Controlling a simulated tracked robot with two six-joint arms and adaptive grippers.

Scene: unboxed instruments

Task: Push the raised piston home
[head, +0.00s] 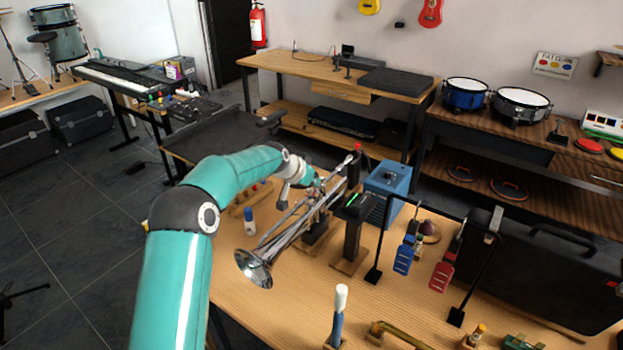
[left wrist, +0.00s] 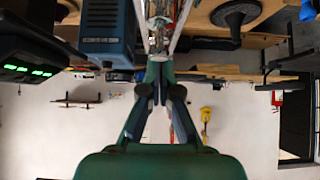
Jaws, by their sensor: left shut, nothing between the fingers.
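A silver trumpet (head: 290,228) rests on a dark stand on the wooden workbench, its bell toward the front left. My left gripper (head: 318,183) reaches in from the left and is at the trumpet's valve section, partly hidden by my own arm. In the left wrist view, which looks inverted, my left gripper (left wrist: 160,72) has its fingers together, empty. The trumpet's shiny valve section (left wrist: 158,35) lies just beyond the fingertips. I cannot tell whether they touch it, nor make out which piston is raised. My right gripper is not in view.
A black post with a green-lit display (head: 354,203) stands close right of the trumpet, with a blue box (head: 388,185) behind it. A black frame holding blue and red tags (head: 404,254) stands further right.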

